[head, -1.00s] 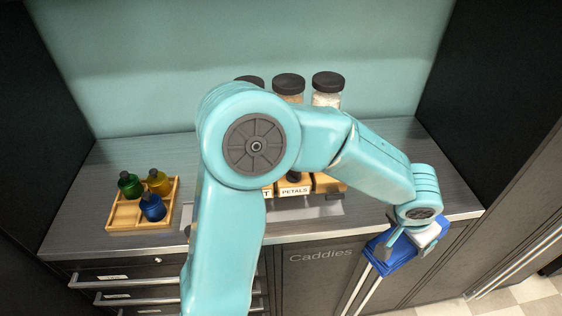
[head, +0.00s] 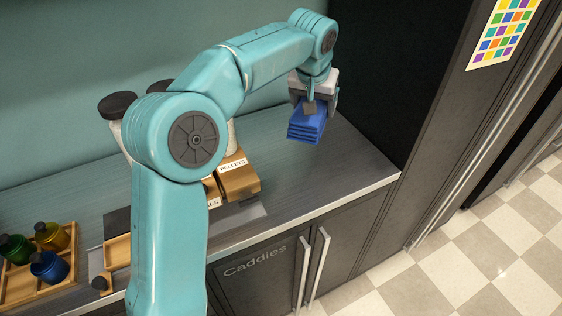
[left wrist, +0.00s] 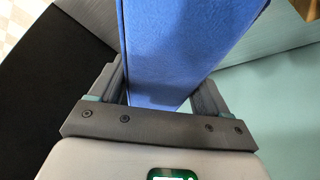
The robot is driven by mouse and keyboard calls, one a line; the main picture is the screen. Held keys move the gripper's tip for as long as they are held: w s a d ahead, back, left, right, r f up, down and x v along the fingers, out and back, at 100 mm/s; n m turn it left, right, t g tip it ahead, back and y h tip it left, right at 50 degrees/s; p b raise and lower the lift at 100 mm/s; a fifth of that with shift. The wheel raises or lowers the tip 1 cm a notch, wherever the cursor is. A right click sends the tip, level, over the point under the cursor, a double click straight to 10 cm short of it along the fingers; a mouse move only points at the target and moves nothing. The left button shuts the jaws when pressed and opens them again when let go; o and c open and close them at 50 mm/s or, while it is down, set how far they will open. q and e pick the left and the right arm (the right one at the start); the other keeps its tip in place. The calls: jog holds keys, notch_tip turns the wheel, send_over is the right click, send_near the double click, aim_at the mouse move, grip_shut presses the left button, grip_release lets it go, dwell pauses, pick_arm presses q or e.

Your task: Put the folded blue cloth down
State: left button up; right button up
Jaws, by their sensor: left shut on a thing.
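The folded blue cloth (head: 307,124) hangs from my left gripper (head: 311,103) at the right part of the counter, near the dark side wall. The gripper points down and is shut on the cloth. In the left wrist view the cloth (left wrist: 185,45) fills the space between the two fingers (left wrist: 160,95). In the head view the cloth appears over the grey countertop (head: 350,165); I cannot tell whether its lower edge touches the surface. My right gripper is not in view.
Jars with dark lids (head: 117,104) stand partly hidden behind my arm. Wooden boxes labelled PELLETS (head: 238,182) sit in front of them. A wooden tray (head: 14,294) with green, yellow and blue bottles is at the left. The counter around the cloth is clear. Caddies cabinet doors (head: 255,270) are below.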

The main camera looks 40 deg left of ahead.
pick_arm(q)
notch_tip(320, 180, down, 15)
jog(key=shift+s+a+r, duration=0.1)
jog(key=shift+a, duration=0.05)
notch_tip(320, 180, down, 4)
jog(key=shift+r, duration=0.1)
jog(key=shift+f, duration=0.2)
jog(key=shift+f, duration=0.2)
jog(key=o, duration=1.1)
jog(key=shift+r, duration=0.1)
jog(key=shift+r, duration=0.1)
